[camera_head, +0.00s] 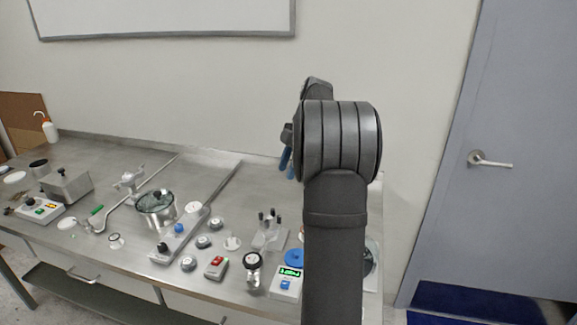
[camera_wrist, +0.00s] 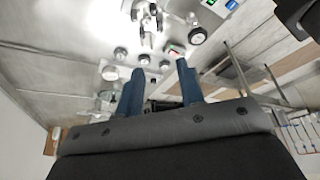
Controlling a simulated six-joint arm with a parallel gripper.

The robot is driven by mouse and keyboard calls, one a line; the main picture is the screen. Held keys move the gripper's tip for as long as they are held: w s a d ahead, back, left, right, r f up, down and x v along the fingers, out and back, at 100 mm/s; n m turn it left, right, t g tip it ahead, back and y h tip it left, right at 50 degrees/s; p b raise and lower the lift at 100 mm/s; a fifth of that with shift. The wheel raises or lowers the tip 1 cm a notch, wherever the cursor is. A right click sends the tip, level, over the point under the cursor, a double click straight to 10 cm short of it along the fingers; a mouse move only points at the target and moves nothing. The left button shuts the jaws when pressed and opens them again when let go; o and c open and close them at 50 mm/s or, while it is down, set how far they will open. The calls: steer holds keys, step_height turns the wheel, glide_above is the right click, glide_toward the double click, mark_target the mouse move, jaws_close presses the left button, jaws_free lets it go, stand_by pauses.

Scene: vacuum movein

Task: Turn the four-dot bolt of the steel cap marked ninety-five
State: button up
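Several small round grey caps sit on the steel bench: one (camera_head: 202,242) beside a long grey plate, one (camera_head: 188,263) nearer the front, and one (camera_head: 216,224) farther back. Their markings and bolt dots are too small to read, so I cannot tell which is marked ninety-five. My gripper (camera_head: 287,161) is raised well above the bench, near the wall, partly hidden by my arm. In the wrist view its two blue fingers (camera_wrist: 160,68) stand apart with nothing held between them; small round parts on the bench show beyond the tips.
The steel bench (camera_head: 120,240) holds a glass-lidded pot (camera_head: 156,208), a red-button box (camera_head: 216,267), a green-display box (camera_head: 287,281), a black-topped valve (camera_head: 253,270) and a clamp-like fixture (camera_head: 269,229). A grey metal box (camera_head: 67,186) stands left. The bench's back middle is fairly clear.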

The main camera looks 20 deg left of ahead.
steer(key=shift+c, duration=1.4)
steer(key=m+t+h, duration=0.3)
steer(key=m, duration=1.5)
glide_toward(266, 220)
step_height(266, 220, down, 9)
steer(key=shift+r, duration=0.1)
jaws_close()
